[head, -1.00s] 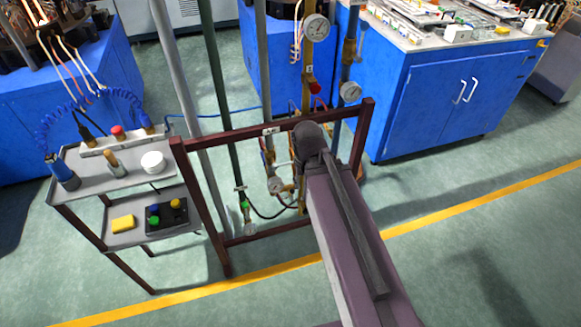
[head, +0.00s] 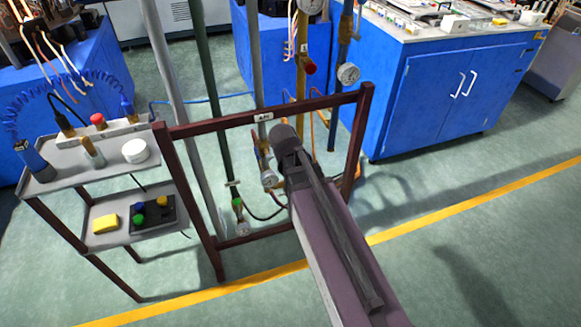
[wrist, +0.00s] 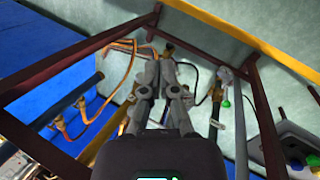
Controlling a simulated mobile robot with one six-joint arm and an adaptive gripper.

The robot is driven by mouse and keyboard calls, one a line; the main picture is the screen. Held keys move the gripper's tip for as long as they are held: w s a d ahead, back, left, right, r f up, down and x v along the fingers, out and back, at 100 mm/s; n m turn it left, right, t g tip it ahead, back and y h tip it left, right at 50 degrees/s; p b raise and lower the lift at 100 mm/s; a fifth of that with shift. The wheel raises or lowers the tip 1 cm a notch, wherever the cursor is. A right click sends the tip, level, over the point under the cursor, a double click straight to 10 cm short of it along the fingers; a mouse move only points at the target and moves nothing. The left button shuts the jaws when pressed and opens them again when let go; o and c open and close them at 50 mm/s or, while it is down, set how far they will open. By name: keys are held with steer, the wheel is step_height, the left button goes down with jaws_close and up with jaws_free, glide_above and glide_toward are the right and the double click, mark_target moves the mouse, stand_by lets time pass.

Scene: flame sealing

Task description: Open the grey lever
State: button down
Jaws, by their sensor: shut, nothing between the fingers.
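My gripper (wrist: 160,62) is shut and empty in the wrist view, with its fingertips inside the maroon frame, near the pipes and hoses. In the head view my arm hides the gripper. A grey pipe (head: 254,70) comes down behind the frame to brass fittings (head: 261,148) and a round gauge (head: 268,178), just left of my arm. I cannot make out a grey lever clearly in either view. My arm and fingers cover part of the fittings, and I cannot tell whether the fingers touch anything.
The maroon frame (head: 225,121) stands around the pipes. A yellow pipe has a red knob (head: 310,68); a dark pipe has a gauge (head: 348,73). A green knob (head: 236,202) sits low left. A grey two-shelf trolley (head: 70,163) stands left, a blue cabinet (head: 425,105) right.

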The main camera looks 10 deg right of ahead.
steer(key=w+f+n+t+h+b, duration=0.2)
steer(key=w+f+n+h+b, duration=0.95)
steer(key=b, duration=1.05)
steer(key=w+a+f+n+t+h+b, duration=0.1)
steer(key=w+a+f+n+b, duration=0.1)
steer(key=b, duration=0.4)
steer(key=w+a+f+n+t+h+b, duration=0.1)
steer(key=w+a+f+n+h+b, duration=0.1)
steer(key=a+b, duration=0.3)
steer(key=w+a+f+n+t+h+b, duration=0.1)
steer(key=w+a+f+n+h+b, duration=0.1)
steer(key=b, duration=0.7)
steer(key=shift+w+a+f+n, duration=0.2)
steer(key=shift+a+f, duration=0.25)
steer(key=shift+f, duration=0.25)
steer(key=shift+w+a+f+n, duration=0.15)
steer(key=shift+a+f, duration=0.25)
steer(key=shift+f, duration=0.25)
steer(key=shift+f+b, duration=0.1)
steer(key=shift+b, duration=0.3)
steer(key=shift+d, duration=0.15)
steer(key=w+d+r+p, duration=0.3)
steer(key=d+r+p, duration=0.4)
steer(key=d, duration=0.3)
steer(key=shift+w+d, duration=0.15)
